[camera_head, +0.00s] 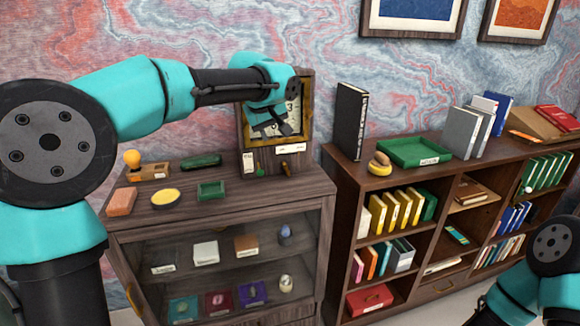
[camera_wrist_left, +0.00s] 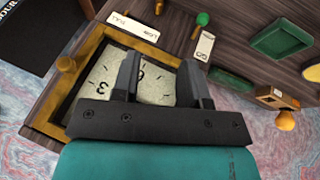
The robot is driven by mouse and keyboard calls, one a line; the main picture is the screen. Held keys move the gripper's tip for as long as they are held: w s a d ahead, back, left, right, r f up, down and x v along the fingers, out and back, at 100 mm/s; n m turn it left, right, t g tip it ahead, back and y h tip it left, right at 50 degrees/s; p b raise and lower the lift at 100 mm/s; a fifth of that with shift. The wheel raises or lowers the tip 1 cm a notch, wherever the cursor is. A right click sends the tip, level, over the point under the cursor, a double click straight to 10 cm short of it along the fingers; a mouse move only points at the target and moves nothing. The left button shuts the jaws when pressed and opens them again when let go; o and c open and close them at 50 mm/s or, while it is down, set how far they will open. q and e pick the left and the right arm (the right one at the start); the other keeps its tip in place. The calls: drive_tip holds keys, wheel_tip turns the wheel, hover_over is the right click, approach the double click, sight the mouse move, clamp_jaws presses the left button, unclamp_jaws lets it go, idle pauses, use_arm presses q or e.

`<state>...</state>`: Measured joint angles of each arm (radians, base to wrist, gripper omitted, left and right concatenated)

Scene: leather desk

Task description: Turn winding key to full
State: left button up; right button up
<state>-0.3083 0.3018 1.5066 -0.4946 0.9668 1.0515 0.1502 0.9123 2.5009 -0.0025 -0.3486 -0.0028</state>
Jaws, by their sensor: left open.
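A clock (camera_head: 308,94) in a dark wood case with a gilt frame stands on the cabinet. Its cream dial (camera_wrist_left: 103,75) shows partly in the left wrist view. Below the dial is a white strip (camera_head: 290,148) that reads LOW and FULL in the left wrist view (camera_wrist_left: 133,27). A small brass winding key (camera_head: 285,167) sits under it, also at the top of the left wrist view (camera_wrist_left: 160,7). My left gripper (camera_head: 277,130) is open and empty in front of the dial, apart from the key. Its fingers hide part of the dial. My right gripper is out of view.
A white tag (camera_head: 248,162) and a green knob (camera_wrist_left: 203,18) are beside the key. A black binder (camera_head: 350,120) stands to the right on the bookcase.

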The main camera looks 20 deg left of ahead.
sight(285, 164)
use_arm(q)
drive_tip(key=shift+f, duration=0.1)
drive_tip(key=x, duration=1.7)
drive_tip(key=shift+w+f, duration=0.1)
drive_tip(key=shift+c, duration=0.2)
clamp_jaws()
